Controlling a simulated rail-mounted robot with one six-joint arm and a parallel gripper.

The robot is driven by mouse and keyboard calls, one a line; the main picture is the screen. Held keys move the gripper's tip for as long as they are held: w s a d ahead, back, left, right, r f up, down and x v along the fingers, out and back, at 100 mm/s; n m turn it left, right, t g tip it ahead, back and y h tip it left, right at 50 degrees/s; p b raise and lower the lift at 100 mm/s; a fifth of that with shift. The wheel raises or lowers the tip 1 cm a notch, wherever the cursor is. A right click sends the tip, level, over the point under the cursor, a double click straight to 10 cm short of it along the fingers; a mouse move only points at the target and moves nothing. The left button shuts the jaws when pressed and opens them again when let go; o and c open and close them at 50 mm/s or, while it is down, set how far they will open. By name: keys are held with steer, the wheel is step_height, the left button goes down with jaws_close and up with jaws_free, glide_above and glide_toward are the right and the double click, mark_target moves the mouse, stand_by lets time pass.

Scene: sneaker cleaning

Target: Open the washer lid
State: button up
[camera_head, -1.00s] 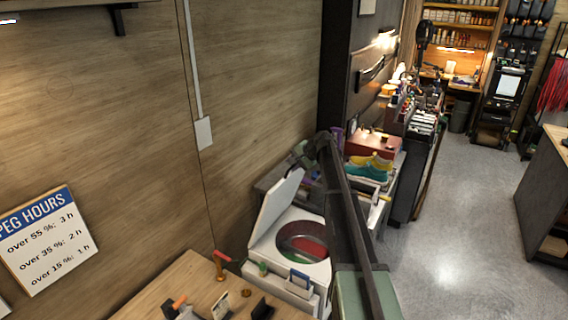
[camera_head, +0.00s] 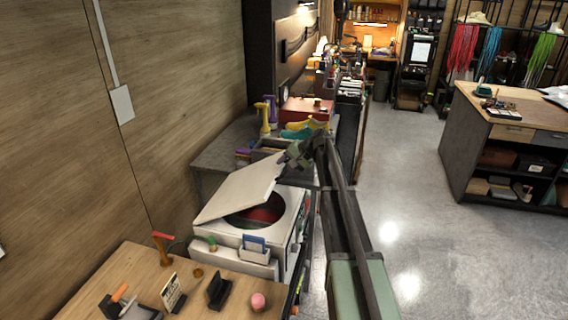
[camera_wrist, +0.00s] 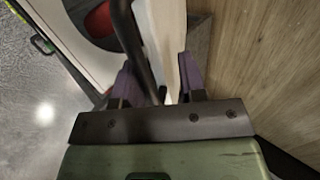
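The white washer (camera_head: 235,238) stands beyond the wooden bench, and a dark red interior (camera_head: 262,214) shows in its round opening. Its pale lid (camera_head: 240,190) is raised at a slant, partly over the opening. My gripper (camera_head: 292,158) is at the lid's upper edge. In the wrist view my gripper (camera_wrist: 158,88) has its purple fingers spread, with the lid's pale edge (camera_wrist: 166,45) and a dark bar (camera_wrist: 130,40) between them. Whether both fingers touch the lid cannot be told. The red opening (camera_wrist: 100,20) is at the top left there.
The wooden bench (camera_head: 135,270) in front holds a red-handled tool (camera_head: 163,248), a pink ball (camera_head: 258,301) and small holders. Behind the washer are a grey counter (camera_head: 215,155), colourful shoes (camera_head: 300,130) and a red box (camera_head: 308,108). Open floor (camera_head: 430,220) lies to the right.

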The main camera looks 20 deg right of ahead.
steer(key=f+b, duration=0.1)
steer(key=s+d+f+b, duration=0.1)
steer(key=f, duration=0.1)
steer(key=shift+s+d, duration=0.1)
steer(key=shift+r, duration=0.1)
steer(key=p+v, duration=0.7)
steer(key=v, duration=0.5)
steer(key=shift+s+d+p, duration=0.2)
steer(key=shift+d+p, duration=0.15)
steer(key=shift+f, duration=0.3)
